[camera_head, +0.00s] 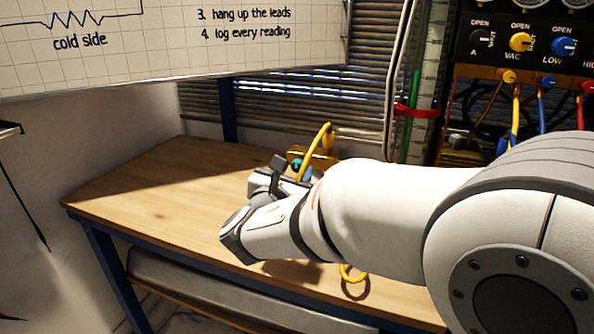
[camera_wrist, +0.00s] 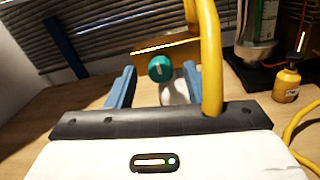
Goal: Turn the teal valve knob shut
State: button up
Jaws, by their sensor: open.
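The teal valve knob (camera_wrist: 160,68) shows in the wrist view on a brass-coloured block (camera_wrist: 150,48), with a pale mark on its face. My gripper (camera_wrist: 148,78) is open, its two blue-grey fingers apart on either side of the knob in the picture. I cannot tell whether the fingertips reach the knob. A thick yellow hose (camera_wrist: 210,60) rises in front of the right finger and hides part of it. In the head view, my gripper (camera_head: 280,172) is by the brass block and the hose, and the knob (camera_head: 297,166) is mostly hidden.
The wooden bench (camera_head: 150,190) is clear at its left. A panel at the right carries black, yellow and blue knobs (camera_head: 520,42) marked OPEN and SHUT. In the wrist view, a small yellow bottle (camera_wrist: 287,86) and a black-based stand (camera_wrist: 250,70) are at the right.

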jog(key=shift+w+d, duration=0.2)
jog(key=shift+w, duration=0.25)
jog(key=shift+c, duration=0.4)
jog(key=c, duration=0.9)
